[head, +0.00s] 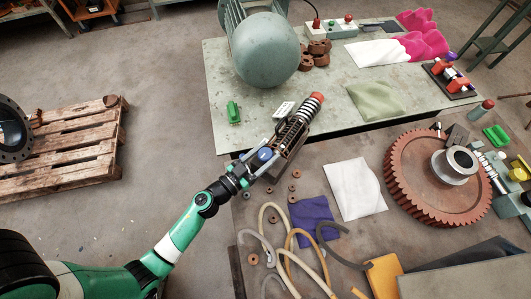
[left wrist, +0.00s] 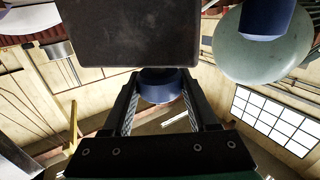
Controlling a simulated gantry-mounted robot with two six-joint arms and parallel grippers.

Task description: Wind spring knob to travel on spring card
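The spring unit (head: 293,130) stands tilted in view at the front edge of the rear table, with a dark coil and a red-orange end cap (head: 316,97). A blue knob (head: 264,155) is at its lower end and also shows in the left wrist view (left wrist: 160,86). A small white card (head: 284,109) with dark print is beside the spring; its print is too small to read. My left gripper (left wrist: 160,98) has one finger on each side of the blue knob, with no clear gap, and appears shut on it. A dark block (left wrist: 130,35) hides what lies beyond. My right gripper is not in view.
A grey-green round tank (head: 265,50) stands behind the spring. On the front table, hoses (head: 290,245), a purple cloth (head: 313,215), a white cloth (head: 355,188) and a large red gear (head: 412,175) lie to the right. A pallet (head: 70,145) is on the floor at left.

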